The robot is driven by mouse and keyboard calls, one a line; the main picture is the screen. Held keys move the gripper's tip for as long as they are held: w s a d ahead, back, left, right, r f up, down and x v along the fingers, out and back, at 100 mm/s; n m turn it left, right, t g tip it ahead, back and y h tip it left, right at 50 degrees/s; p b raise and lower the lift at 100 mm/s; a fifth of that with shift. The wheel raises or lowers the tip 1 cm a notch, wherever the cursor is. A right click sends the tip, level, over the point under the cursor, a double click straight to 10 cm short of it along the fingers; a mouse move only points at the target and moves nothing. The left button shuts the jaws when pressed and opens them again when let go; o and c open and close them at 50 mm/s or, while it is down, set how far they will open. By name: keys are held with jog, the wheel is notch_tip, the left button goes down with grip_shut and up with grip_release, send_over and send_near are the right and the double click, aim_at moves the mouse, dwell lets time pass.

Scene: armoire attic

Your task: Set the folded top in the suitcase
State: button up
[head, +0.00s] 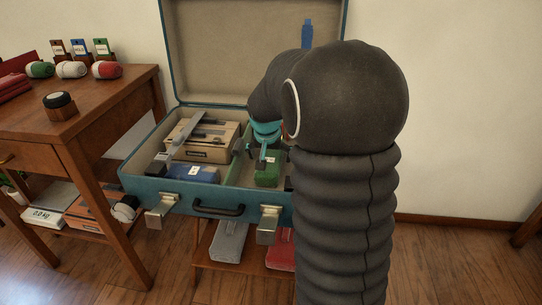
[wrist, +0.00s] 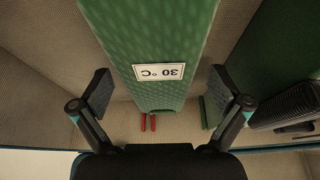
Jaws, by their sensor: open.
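The open teal suitcase (head: 135,185) stands on a low wooden stand with its lid up at the back. A green folded piece with a white label, seemingly the folded top (head: 268,176), lies in its right compartment. In the wrist view the green top (wrist: 160,95) shows a "30 °C" label and lies between the spread fingers of my gripper (wrist: 160,90), with space at both sides. In the head view my gripper (head: 264,145) is low over the top, and my arm hides much of the suitcase's right side.
The left compartment holds a tan box (head: 207,155) with grey pieces and a blue labelled bundle (head: 192,174). A black ribbed object (wrist: 287,104) lies right in the wrist view. A wooden table (head: 95,105) with rolled bundles stands left. The suitcase lid (head: 235,45) rises behind.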

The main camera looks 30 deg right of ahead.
jog(key=p+v, duration=0.1)
jog(key=v, duration=1.1)
jog(key=s+a+n+t+y, duration=0.1)
jog(key=s+a+n, duration=0.2)
jog(key=s, duration=0.9)
jog(key=s+a+f+n+y, duration=0.1)
jog(key=s+a+n, duration=0.2)
jog(key=s+a, duration=0.6)
jog(key=s, duration=0.4)
jog(key=shift+s+a+f+n+t+y, duration=0.2)
jog(key=shift+n+t+y, duration=0.1)
jog(key=shift+n+t, duration=0.1)
